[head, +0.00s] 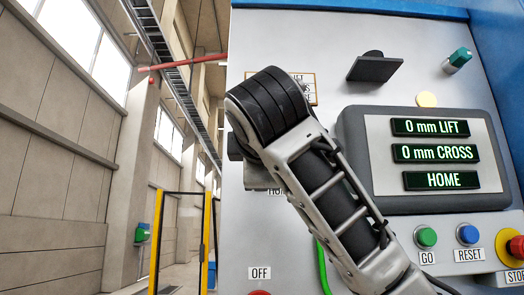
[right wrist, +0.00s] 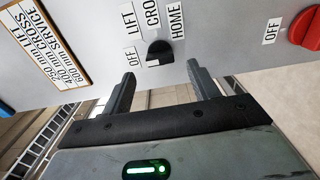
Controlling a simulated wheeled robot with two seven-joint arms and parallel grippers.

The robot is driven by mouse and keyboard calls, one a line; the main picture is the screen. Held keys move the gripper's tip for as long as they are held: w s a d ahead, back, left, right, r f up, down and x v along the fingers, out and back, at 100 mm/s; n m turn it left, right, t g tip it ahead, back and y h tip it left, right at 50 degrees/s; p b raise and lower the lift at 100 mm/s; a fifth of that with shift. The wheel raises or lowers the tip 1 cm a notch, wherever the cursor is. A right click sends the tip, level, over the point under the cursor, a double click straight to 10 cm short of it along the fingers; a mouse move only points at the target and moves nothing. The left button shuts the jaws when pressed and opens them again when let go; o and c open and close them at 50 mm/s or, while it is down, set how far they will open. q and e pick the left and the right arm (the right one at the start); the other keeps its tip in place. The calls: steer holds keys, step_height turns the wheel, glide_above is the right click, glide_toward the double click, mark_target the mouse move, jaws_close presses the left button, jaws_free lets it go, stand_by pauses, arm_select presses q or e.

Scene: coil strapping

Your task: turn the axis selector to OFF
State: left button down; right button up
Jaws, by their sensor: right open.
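The axis selector (right wrist: 160,50) is a small black knob on the grey panel in the right wrist view. The labels OFF (right wrist: 130,57), LIFT, a partly cut CRO… and HOME stand around it. A small pale mark shows on the knob's lower left, but I cannot tell which label it points to. My right gripper (right wrist: 160,74) is open, its two dark fingers apart on either side of the knob and just short of it, with nothing between them. In the head view my right arm covers the selector. My left gripper is not in view.
A red knob (right wrist: 305,28) with its own OFF label is at the right wrist view's right edge. In the head view, a display (head: 436,153) reads 0 mm LIFT, 0 mm CROSS, HOME. Below it are GO (head: 426,237) and RESET (head: 468,234) buttons and a red stop button (head: 516,247).

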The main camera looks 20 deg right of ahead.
arm_select(q)
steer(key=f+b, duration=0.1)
steer(key=b, duration=0.2)
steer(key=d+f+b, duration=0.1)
steer(key=b, duration=0.2)
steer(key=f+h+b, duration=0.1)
steer(key=b, duration=0.2)
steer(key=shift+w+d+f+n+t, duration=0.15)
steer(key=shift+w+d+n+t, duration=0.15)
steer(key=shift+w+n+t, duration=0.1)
arm_select(e)
steer(key=v, duration=1.1)
steer(key=shift+s, duration=0.35)
steer(key=shift+a, duration=0.15)
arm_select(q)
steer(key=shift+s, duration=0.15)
